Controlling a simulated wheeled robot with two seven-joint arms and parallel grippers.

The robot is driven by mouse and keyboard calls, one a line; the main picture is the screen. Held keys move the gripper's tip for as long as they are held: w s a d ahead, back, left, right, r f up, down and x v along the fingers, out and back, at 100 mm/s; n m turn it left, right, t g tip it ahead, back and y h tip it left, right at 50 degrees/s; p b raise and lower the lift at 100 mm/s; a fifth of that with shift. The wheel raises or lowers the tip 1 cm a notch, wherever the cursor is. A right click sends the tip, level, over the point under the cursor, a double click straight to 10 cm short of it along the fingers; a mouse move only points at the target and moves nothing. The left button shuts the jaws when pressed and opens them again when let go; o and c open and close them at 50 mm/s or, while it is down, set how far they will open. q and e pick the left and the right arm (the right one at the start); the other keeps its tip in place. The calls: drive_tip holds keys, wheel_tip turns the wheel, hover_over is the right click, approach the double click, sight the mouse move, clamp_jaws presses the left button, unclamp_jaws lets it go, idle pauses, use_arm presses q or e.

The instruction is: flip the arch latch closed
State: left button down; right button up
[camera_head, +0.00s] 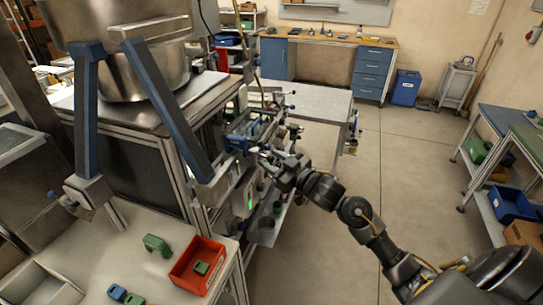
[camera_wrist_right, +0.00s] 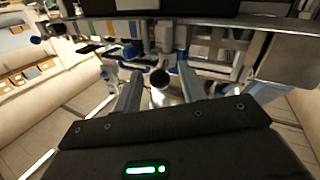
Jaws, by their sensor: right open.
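My right gripper (camera_head: 270,160) reaches in from the lower right to the side of the bench machine (camera_head: 245,125), beside its blue and metal fittings. In the right wrist view my open right gripper (camera_wrist_right: 160,95) has its two grey fingers apart. A short metal rod with a dark round end (camera_wrist_right: 160,78) shows between or just beyond the fingertips. I cannot tell whether they touch it. The arch latch is not clearly distinguishable among these small fittings.
A red bin (camera_head: 197,266) and a green arch-shaped piece (camera_head: 157,244) are on the near bench. A grey table (camera_head: 315,105) lies beyond the machine. The floor (camera_head: 410,150) at right is clear.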

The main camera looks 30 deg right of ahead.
drive_tip(key=shift+w+a, duration=0.1)
drive_tip(key=shift+w, duration=0.3)
drive_tip(key=shift+c, duration=0.4)
clamp_jaws()
drive_tip(key=shift+w+d+r+n+y+p, duration=0.15)
drive_tip(key=shift+d+n+y+p, duration=0.2)
drive_tip(key=shift+y, duration=0.25)
drive_tip(key=y, duration=0.1)
drive_tip(key=n+g+y, duration=0.1)
drive_tip(key=n, duration=0.1)
drive_tip(key=shift+w+d+g+y, duration=0.25)
drive_tip(key=shift+g+y, duration=0.15)
drive_tip(key=shift+o, duration=0.4)
unclamp_jaws()
